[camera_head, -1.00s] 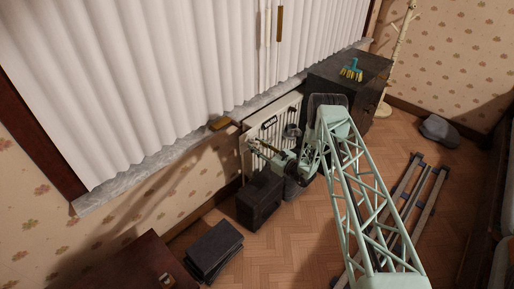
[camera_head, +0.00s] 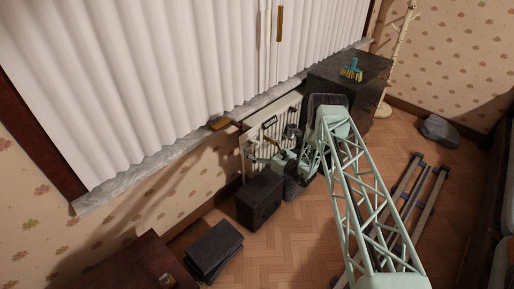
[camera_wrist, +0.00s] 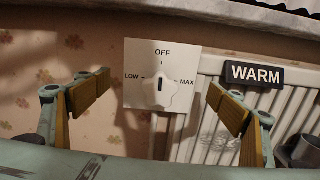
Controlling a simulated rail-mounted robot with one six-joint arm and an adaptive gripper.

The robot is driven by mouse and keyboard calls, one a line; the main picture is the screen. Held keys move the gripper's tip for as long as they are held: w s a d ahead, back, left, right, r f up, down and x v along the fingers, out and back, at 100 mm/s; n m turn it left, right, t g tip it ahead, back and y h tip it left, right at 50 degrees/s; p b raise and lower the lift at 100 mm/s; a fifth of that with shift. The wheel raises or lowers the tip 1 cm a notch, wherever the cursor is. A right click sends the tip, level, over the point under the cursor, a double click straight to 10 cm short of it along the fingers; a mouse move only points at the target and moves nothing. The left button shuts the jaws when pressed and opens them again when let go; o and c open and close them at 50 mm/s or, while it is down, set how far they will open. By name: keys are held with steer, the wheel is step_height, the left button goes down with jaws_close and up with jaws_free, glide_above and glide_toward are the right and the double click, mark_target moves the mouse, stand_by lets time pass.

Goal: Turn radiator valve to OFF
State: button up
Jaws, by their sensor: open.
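The radiator valve (camera_wrist: 160,92) is a white knob on a white square plate (camera_wrist: 134,57) marked LOW at left, OFF at top and MAX at right. A dark upright mark shows on the knob, in line with OFF; I cannot tell which end is the pointer. My gripper (camera_wrist: 160,84) is open, its yellow-padded fingers apart on the left and right of the knob, with nothing between the pads. The fingers do not appear to touch the knob. In the head view my gripper (camera_head: 262,148) is in front of the radiator (camera_head: 285,118); the knob is not clear there.
A black WARM sign (camera_wrist: 255,74) is on the radiator, right of the plate. A window sill (camera_wrist: 240,15) runs above. A dark box (camera_head: 260,199) stands below my gripper, and a dark cabinet (camera_head: 335,84) with a brush (camera_head: 351,70) on top stands right of the radiator.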

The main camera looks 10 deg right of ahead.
steer(key=o, duration=0.4)
steer(key=shift+s+d, duration=0.1)
steer(key=shift+s, duration=0.05)
steer(key=shift+p+v, duration=0.45)
steer(key=shift+v, duration=2.9)
steer(key=shift+r, duration=0.1)
